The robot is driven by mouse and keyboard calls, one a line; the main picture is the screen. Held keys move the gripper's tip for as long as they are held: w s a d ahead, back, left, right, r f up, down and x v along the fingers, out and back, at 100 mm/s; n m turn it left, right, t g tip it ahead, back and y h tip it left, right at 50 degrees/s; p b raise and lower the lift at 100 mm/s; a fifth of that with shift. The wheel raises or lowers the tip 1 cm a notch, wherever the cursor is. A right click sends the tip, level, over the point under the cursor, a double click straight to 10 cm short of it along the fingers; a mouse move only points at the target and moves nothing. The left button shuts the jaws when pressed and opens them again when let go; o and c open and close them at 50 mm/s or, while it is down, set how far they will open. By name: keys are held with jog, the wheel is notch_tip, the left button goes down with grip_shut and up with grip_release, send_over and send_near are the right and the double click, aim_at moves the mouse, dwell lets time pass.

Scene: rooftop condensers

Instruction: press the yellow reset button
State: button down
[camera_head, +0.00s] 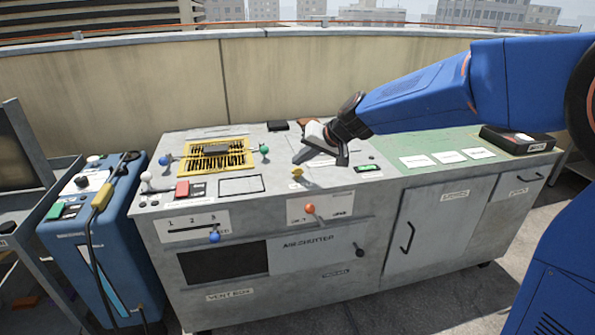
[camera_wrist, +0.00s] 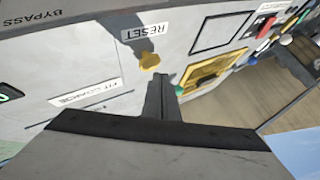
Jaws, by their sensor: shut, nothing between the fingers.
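The yellow reset button (camera_head: 297,171) is a small knob on the grey console top, near its front edge. It also shows in the wrist view (camera_wrist: 149,61), beside a white RESET label (camera_wrist: 146,32). My gripper (camera_head: 322,146) is shut and empty, above the console, just behind and to the right of the button in the head view. In the wrist view its closed fingers (camera_wrist: 164,88) reach up just below and right of the button. A gap shows between them there; the height above the panel is hard to tell.
A yellow slotted frame (camera_head: 215,157) with blue and green knobs and a red button (camera_head: 182,189) are to the left. An orange-red knob (camera_head: 310,208) is on the front face. A green mat (camera_head: 440,145) with labels covers the right side. A blue machine (camera_head: 95,240) stands left.

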aim_at(301, 171)
jog(key=shift+r, duration=0.1)
jog(key=shift+r, duration=2.45)
